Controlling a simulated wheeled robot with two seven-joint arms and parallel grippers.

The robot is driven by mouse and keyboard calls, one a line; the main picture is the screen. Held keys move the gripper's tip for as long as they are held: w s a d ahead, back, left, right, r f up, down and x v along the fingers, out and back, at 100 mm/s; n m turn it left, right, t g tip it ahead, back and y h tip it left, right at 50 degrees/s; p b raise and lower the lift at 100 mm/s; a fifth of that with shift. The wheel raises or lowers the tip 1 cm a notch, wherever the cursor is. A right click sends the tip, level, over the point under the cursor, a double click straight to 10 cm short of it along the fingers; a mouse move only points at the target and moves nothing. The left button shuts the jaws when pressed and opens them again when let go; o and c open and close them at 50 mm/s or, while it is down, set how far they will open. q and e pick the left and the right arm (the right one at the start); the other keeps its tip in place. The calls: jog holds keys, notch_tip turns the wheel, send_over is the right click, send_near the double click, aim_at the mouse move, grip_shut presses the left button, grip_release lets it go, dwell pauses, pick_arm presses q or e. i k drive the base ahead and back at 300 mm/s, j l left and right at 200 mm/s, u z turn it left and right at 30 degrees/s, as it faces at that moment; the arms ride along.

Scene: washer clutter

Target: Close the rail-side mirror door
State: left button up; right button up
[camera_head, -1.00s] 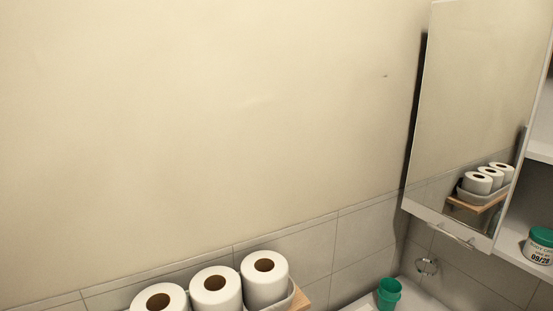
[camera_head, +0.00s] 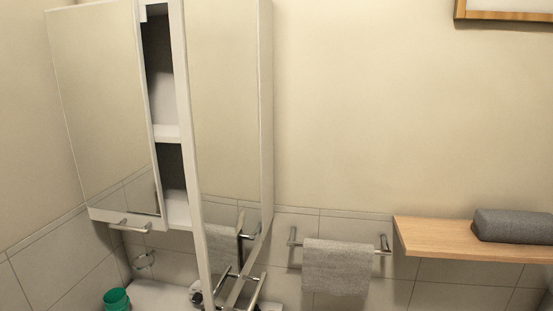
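The rail-side mirror door (camera_head: 225,110) is the right door of the wall cabinet, on the side of the towel rail (camera_head: 376,251). It stands open, with its left edge swung out toward me and its right edge at the cabinet side. Its bar handle (camera_head: 240,290) is at the bottom. The other mirror door (camera_head: 100,110) is on the left, with its own handle (camera_head: 131,227). Between the doors a gap shows the cabinet shelves (camera_head: 168,134). Neither of my grippers is in view.
A grey towel (camera_head: 336,266) hangs on the rail. A wooden shelf (camera_head: 450,240) with a grey roll (camera_head: 512,226) juts out at the right. A green cup (camera_head: 117,299) stands below the cabinet, near a wall ring (camera_head: 144,260).

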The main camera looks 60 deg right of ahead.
aim_at(213, 44)
jog(key=z, duration=1.9)
jog(key=k+l+z, duration=0.1)
jog(key=z, duration=0.3)
